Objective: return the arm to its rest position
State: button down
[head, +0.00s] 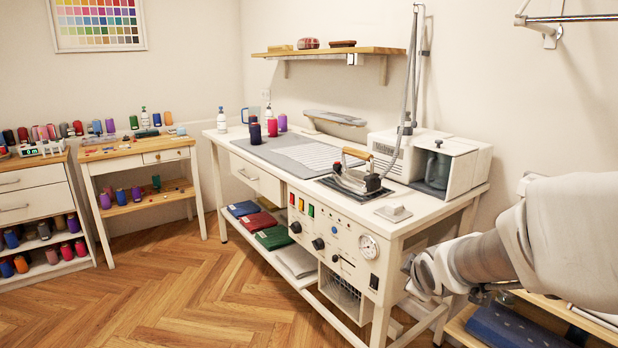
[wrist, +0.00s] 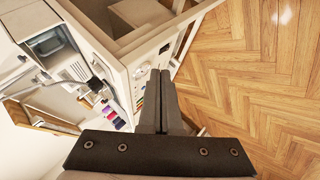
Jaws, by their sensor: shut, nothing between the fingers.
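My arm (head: 570,235) reaches in from the right edge in the head view, in front of the ironing table's right end. Its wrist end (head: 432,272) is beside the table's front right corner, below the tabletop. The fingers are hard to make out there. In the wrist view my gripper (wrist: 160,76) shows its two dark fingers side by side, closed together with nothing between them. The fingers overlap the table's front panel and the floor in that view; I cannot tell the gap to the panel.
The ironing table (head: 405,222) carries an iron (head: 355,178), a white steam unit (head: 440,165) and spools. A low shelf with blue fabric (head: 515,328) lies under my arm. A side table (head: 140,162) and drawer unit (head: 30,190) stand left. The wooden floor (head: 190,290) is clear.

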jog(key=s+a+r+m+g+y, duration=0.1)
jog(key=s+a+r+m, duration=0.15)
jog(key=s, duration=0.55)
jog(key=s+a+r+m+g, duration=0.15)
jog(key=s+m, duration=0.25)
jog(key=s, duration=0.4)
jog(key=s+a+r+m+g+y, duration=0.1)
jog(key=s+a+m, duration=0.25)
jog(key=s, duration=0.45)
notch_tip(320, 180, up, 22)
jog(key=p, duration=2.2)
jog(key=shift+s+d, duration=0.15)
jog(key=shift+d, duration=0.25)
jog(key=shift+r, duration=0.1)
